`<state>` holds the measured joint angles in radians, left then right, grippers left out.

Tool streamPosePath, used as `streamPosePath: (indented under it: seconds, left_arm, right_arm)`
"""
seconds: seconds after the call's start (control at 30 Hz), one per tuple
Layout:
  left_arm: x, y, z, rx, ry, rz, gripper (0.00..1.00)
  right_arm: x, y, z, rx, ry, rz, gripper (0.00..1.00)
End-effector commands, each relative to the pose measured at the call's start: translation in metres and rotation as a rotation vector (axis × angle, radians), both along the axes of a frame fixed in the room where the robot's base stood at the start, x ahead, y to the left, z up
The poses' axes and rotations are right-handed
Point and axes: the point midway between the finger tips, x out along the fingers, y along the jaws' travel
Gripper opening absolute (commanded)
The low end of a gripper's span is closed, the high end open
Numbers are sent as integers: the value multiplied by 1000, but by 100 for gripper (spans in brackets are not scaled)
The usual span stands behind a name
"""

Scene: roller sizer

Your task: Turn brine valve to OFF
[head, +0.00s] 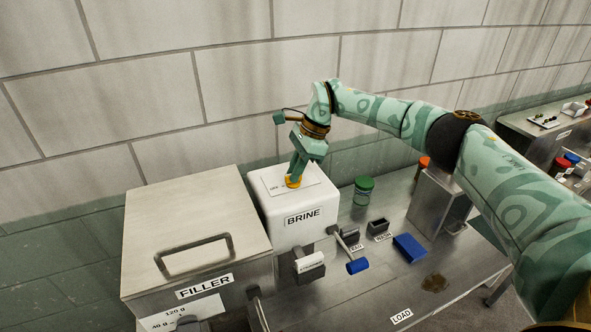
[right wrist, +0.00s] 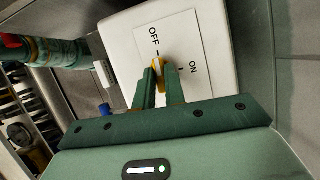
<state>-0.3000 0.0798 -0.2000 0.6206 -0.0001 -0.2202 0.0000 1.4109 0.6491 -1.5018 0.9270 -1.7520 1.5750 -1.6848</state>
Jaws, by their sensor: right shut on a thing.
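The brine valve is a yellow-orange knob (head: 293,181) on the white plate on top of the white BRINE box (head: 268,222). It also shows in the right wrist view (right wrist: 159,62), with the word OFF printed near its upper end and ON to its right. My right gripper (head: 294,176) points down from above and its two green fingers are shut on the knob. In the right wrist view the fingers hide most of the knob. Its visible end lies close to the OFF mark; its exact angle is hard to tell. My left gripper is not in view.
The steel FILLER box (head: 190,235) with a handle stands left of the BRINE box. A green-lidded jar (head: 363,190), a blue block (head: 409,248) and a blue-ended lever (head: 357,265) are to the right. The tiled wall is close behind.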

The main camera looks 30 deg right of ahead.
Motion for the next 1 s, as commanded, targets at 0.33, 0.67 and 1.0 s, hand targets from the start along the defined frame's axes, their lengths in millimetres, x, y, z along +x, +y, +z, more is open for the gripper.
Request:
streamPosePath:
  seconds: [0.33,0.67,1.0]
  left_arm:
    - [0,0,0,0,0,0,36]
    - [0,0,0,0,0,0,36]
    - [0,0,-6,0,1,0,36]
  right_arm:
    - [1,-1,2,-1,-5,10,0]
    - [1,-1,1,0,-3,10,34]
    - [0,-9,19,-1,-6,8,34]
